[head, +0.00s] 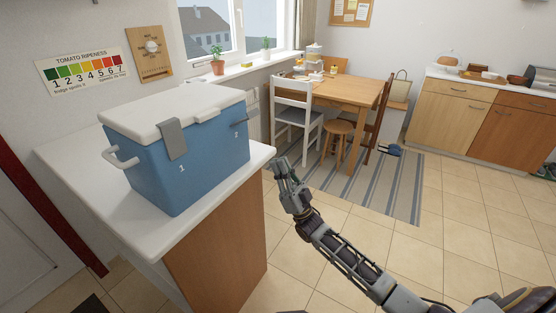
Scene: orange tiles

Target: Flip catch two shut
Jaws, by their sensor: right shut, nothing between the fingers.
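A blue cooler box (200,158) with a white lid (178,108) stands on the white counter at the left, its lid down. A grey catch (173,138) above the number 1 lies flat over the lid's edge and the front wall. The number 2 is on the front wall near the right end. Just above it is a small dark fitting (238,122), the place of catch two; its flap is too small to make out. My right gripper (281,168) is shut and empty, right of the cooler and beyond the counter's edge, apart from both. My left gripper is out of view.
The white counter (80,160) has bare room left and in front of the cooler. A white handle (120,158) sticks out at the cooler's left end. A table (345,92), chairs and a stool stand farther back. The tiled floor to the right is open.

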